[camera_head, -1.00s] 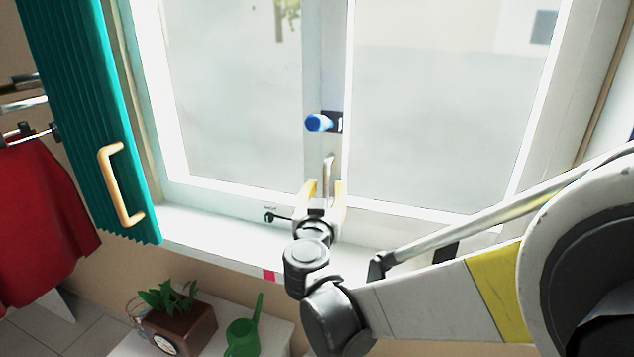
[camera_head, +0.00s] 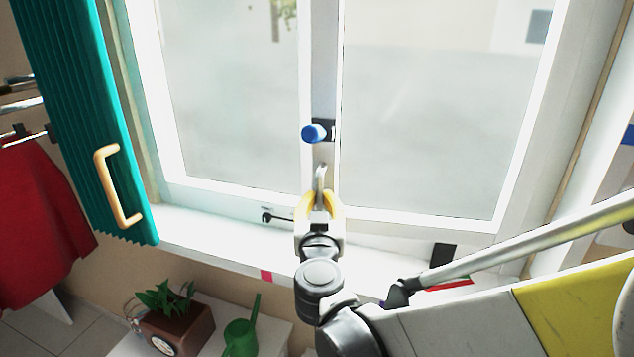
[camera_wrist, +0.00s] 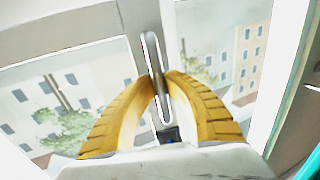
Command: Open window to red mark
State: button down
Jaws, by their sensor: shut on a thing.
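The white window (camera_head: 420,120) has two glass panes, with a grey metal handle (camera_head: 321,172) low on the middle frame. My gripper (camera_head: 320,198) is shut on this handle from below; the handle also shows between the yellow fingers in the wrist view (camera_wrist: 157,65). A blue knob (camera_head: 314,134) sits above the handle. A pinkish-red mark (camera_head: 267,276) is on the sill's front edge, left of my gripper. A red strip (camera_head: 450,285) lies on the sill at the right, partly behind my arm. How far the window stands open is hard to tell.
A dark stay hook (camera_head: 275,217) is on the lower frame, left of my gripper. A teal shutter (camera_head: 85,120) with a wooden handle stands at the left. A potted plant (camera_head: 175,318) and a green watering can (camera_head: 241,338) stand below the white sill (camera_head: 200,235).

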jog(key=s+n+y+p, duration=0.2)
jog(key=s+y, duration=0.2)
jog(key=s, duration=1.1)
jog(key=shift+s+d+n+p, duration=0.2)
jog(key=shift+s+n+p, duration=0.15)
jog(key=shift+n, duration=0.05)
jog(key=c, duration=1.4)
grip_release()
jog(key=shift+w, duration=0.1)
jog(key=shift+r, duration=5)
